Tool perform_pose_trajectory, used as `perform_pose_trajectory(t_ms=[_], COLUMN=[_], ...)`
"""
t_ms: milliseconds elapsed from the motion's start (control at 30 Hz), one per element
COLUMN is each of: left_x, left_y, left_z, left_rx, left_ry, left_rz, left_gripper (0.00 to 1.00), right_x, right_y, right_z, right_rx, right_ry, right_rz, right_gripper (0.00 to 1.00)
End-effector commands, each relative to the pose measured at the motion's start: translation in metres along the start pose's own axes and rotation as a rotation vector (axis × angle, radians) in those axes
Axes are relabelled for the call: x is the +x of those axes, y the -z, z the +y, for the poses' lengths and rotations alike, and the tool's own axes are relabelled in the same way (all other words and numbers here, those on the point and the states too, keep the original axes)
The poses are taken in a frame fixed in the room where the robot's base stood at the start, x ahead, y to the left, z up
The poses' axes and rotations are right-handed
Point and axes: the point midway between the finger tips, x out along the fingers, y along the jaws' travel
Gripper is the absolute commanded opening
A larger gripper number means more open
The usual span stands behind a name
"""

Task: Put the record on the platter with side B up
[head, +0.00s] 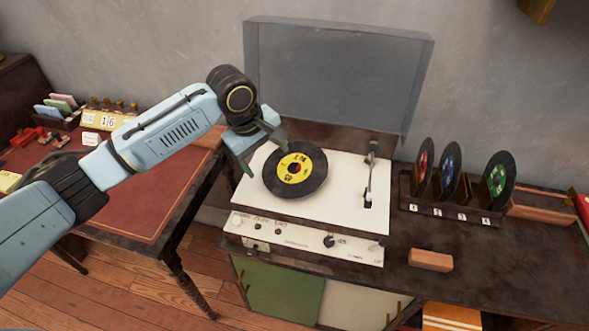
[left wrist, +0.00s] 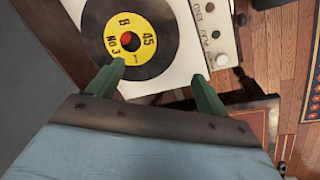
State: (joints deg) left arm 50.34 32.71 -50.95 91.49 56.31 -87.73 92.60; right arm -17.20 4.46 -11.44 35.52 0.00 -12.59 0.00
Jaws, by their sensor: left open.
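A black record with a yellow label (head: 295,170) lies on the platter area of the cream record player (head: 340,205). In the left wrist view the record (left wrist: 158,35) shows its label up, reading "B", "45" and "NO. 3". The platter beneath is hidden by the record. My left gripper (head: 262,155) is open and empty, at the left rim of the record; its green fingers (left wrist: 155,90) point toward the record in the left wrist view, apart from each other. The tonearm (head: 370,180) stands at the right side of the deck, off the record. My right gripper is not in view.
The clear lid (head: 335,75) stands open behind the player. A rack (head: 450,208) with red, blue and green labelled records stands at the right, and a brown block (head: 430,260) lies before it. A red-topped desk (head: 130,190) is at the left.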

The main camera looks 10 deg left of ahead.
Motion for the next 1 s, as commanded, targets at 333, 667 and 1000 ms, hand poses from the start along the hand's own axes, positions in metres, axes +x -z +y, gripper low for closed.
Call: perform_pose_trajectory(t_ms=[333,667,1000], left_x=[0.041,0.085,0.09], left_y=[-0.001,-0.005,-0.005], left_z=[0.0,0.003,0.004], left_rx=[0.003,0.003,0.004], left_ry=[-0.001,-0.001,-0.003], left_rz=[0.001,0.002,0.002], left_gripper=[0.78,0.78,0.76], right_x=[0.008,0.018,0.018], right_y=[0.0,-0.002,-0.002], right_z=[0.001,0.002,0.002], right_rx=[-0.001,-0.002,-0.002], right_ry=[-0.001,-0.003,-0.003], right_rz=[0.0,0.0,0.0], right_gripper=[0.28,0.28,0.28])
